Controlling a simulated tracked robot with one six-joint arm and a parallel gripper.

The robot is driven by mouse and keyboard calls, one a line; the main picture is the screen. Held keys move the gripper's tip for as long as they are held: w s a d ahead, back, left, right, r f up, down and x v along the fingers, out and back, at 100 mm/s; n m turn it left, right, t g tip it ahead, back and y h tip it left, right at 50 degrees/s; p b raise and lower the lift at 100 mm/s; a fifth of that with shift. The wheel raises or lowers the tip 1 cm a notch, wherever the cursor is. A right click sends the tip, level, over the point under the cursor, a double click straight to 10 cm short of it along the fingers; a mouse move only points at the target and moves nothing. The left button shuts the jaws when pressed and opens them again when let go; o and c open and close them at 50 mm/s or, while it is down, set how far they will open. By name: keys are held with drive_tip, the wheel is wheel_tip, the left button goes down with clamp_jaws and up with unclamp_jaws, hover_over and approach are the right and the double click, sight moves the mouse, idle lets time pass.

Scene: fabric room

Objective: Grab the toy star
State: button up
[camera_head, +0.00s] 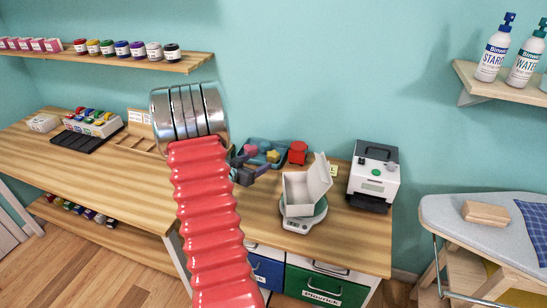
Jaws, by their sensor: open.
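A blue tray (283,145) sits on the wooden table near the wall and holds a few small coloured toys. A pink toy (250,150), a yellow toy (264,147) and a yellow-green toy (273,156) show in it. They are too small for me to tell surely which is the star. My dark gripper (256,167) is just in front of the tray's near left side, partly hidden behind my red ribbed arm. It is open, and I see nothing held in it. I cannot tell whether it touches the tray.
A red container (298,153) stands right of the tray. An open white box (299,190) sits on a scale (303,216), with a white and black machine (374,175) further right. Paint jars (122,49) line a shelf above. An ironing board (460,210) is at far right.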

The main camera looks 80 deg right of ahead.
sight(273, 156)
drive_tip(key=x, duration=0.7)
drive_tip(key=shift+s+d+f, duration=0.1)
drive_tip(key=shift+d+f, duration=0.05)
drive_tip(key=shift+d, duration=0.2)
